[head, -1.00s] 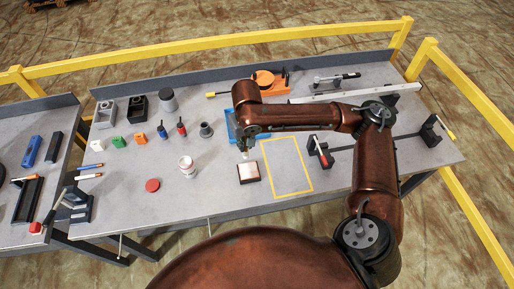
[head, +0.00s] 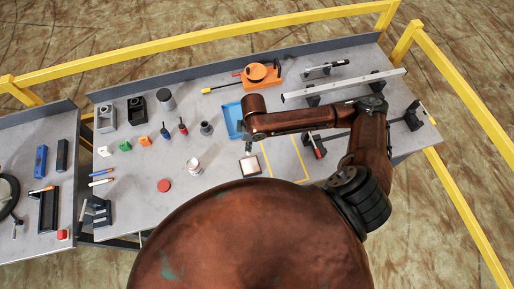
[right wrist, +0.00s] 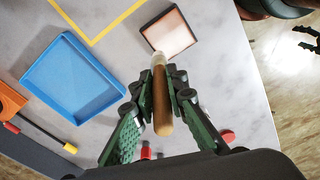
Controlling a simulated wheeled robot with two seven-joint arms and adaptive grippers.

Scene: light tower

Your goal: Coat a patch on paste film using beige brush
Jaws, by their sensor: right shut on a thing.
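The paste film appears to be the pale pinkish square in a dark frame (head: 250,166) on the table; it also shows in the right wrist view (right wrist: 168,33). My right gripper (head: 248,149) is just beyond it in the head view. In the right wrist view my right gripper (right wrist: 160,92) is shut on the beige brush (right wrist: 162,108), held by its wooden handle. The brush's pale end points at the near edge of the framed square; I cannot tell whether it touches. No coated patch can be made out.
A blue tray (head: 232,121) lies just left of my right forearm. A yellow outline (head: 287,160) marks the table right of the square. A white jar (head: 194,166) and red lid (head: 164,185) stand left. An orange device (head: 261,75) sits at the back.

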